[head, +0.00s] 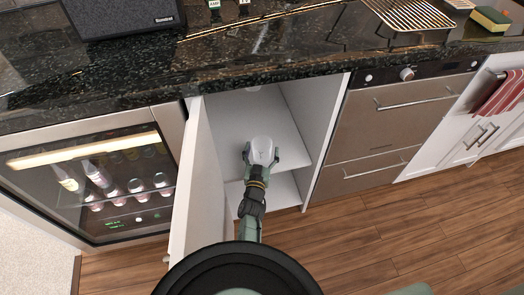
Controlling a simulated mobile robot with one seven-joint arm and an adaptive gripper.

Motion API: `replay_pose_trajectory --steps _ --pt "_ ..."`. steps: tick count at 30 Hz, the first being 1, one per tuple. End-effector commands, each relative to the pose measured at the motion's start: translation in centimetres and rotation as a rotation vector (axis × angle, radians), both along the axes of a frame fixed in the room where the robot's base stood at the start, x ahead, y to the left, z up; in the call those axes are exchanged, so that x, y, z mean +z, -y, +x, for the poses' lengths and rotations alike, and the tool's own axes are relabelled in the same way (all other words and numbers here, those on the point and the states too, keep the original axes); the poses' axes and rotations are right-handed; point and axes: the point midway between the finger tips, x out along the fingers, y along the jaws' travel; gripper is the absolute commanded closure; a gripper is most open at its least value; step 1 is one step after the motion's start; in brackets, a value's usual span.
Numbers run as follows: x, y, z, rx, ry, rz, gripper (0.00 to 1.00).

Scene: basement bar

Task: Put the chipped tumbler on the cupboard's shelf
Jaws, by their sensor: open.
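The open cupboard stands under the counter, with its white shelf (285,133) in view and its door (197,180) swung out on the left. A small pale, glassy tumbler (262,147) is at the shelf, toward its front. My gripper (262,158) reaches into the cupboard from the front, with its jaws open and one finger on each side of the tumbler. The tumbler looks upright and on the shelf, but its base is hidden by my gripper. I cannot make out a chip.
The open door is close on the left of my arm, and the cupboard's right wall (322,125) is on the other side. A glass-fronted drinks fridge (100,185) stands left, steel drawers (385,125) right. The dark counter (270,55) overhangs above. Shelf beside the tumbler is bare.

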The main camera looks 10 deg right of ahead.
Motion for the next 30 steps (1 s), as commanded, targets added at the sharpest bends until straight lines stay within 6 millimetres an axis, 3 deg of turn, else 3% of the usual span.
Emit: replay_pose_trajectory --steps 15,30 --pt "0.2 -2.8 -6.5 0.001 0.0 0.001 0.22" --pt "0.2 -2.9 -7.0 0.0 0.001 0.0 0.22"
